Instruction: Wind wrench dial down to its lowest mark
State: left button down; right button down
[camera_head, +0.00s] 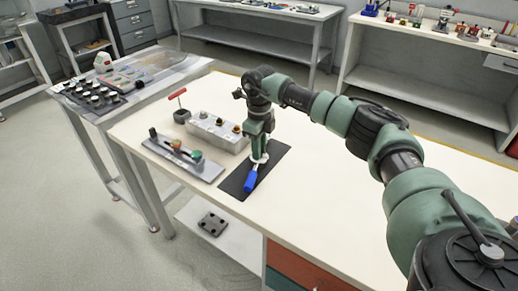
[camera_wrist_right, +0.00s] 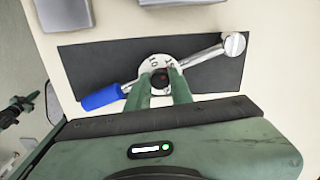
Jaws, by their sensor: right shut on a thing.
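The torque wrench (camera_head: 251,181) lies on a dark mat (camera_head: 233,185) on the white table, its blue handle toward the front. In the right wrist view the wrench (camera_wrist_right: 205,55) lies across the mat (camera_wrist_right: 85,65), with the blue handle at left and the round head at right. A round white dial (camera_wrist_right: 152,64) with dark marks sits around its middle. My right gripper (camera_head: 261,155) points down over the dial; in the wrist view its green fingers (camera_wrist_right: 162,82) are shut on the dark knob at the dial's centre. The dial's exact reading is too small to tell. My left gripper is out of view.
A grey box with coloured knobs (camera_head: 218,130) and a plate with levers (camera_head: 186,157) stand left of the mat. A red-handled tool in a small dark holder (camera_head: 182,115) is behind them. The table (camera_head: 330,190) is clear to the right.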

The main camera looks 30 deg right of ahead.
jog(key=c, duration=1.2)
grip_release()
jog(key=shift+r, duration=0.1)
jog(key=shift+c, duration=0.2)
jog(key=shift+r+b, duration=0.4)
jog(key=shift+r, duration=3.5)
